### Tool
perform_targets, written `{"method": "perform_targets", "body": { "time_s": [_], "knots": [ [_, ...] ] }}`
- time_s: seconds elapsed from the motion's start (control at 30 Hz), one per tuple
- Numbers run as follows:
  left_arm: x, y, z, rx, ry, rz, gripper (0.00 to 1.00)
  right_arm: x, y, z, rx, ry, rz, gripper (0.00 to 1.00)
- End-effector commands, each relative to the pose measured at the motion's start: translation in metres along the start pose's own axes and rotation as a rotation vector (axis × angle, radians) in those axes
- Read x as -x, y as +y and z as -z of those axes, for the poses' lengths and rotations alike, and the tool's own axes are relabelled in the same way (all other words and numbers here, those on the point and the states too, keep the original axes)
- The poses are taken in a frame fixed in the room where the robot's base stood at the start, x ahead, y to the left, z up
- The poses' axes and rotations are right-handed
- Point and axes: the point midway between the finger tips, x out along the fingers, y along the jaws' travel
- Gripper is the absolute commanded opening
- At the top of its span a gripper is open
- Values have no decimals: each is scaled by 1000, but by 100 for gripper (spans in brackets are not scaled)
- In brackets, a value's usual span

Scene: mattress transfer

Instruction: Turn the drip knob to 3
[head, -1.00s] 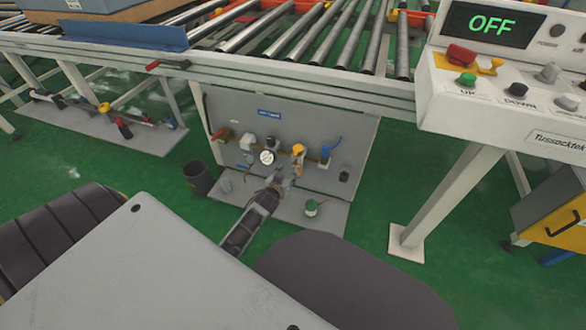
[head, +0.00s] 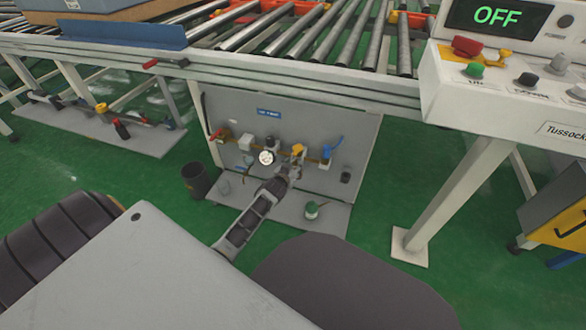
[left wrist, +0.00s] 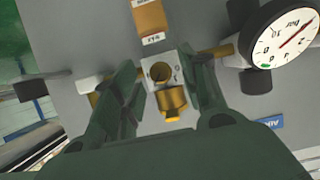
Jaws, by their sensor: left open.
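My left gripper (head: 290,174) is at the grey air panel (head: 225,105), just below a yellow-topped unit (head: 298,150). In the left wrist view, its two dark green fingers (left wrist: 165,105) stand apart, one on each side of a small white block with a round brass knob (left wrist: 160,72). A brass cylinder (left wrist: 172,98) sits beside that knob, between the fingers. Marks show on the block's face, but I cannot read the setting. I cannot tell whether either finger touches. My right gripper is not in view.
A white round gauge (left wrist: 285,37) is close beside the right finger in the wrist view. A blue-handled valve (head: 328,153) is on the panel.

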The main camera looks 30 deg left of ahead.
Motion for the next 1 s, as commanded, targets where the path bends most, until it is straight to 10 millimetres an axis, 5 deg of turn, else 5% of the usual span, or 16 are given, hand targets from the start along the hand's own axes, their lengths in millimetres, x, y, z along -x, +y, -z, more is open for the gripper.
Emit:
{"method": "perform_targets", "body": {
  "time_s": [0.37, 0.7, 1.0],
  "knots": [
    [-2, 0, 0, 0, -1, 0, 42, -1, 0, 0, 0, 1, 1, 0],
    [-2, 0, 0, 1, -1, 0, 0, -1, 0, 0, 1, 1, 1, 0],
    [-1, 1, 0, -16, -2, 9, 0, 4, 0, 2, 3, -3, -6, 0]
  ]
}}
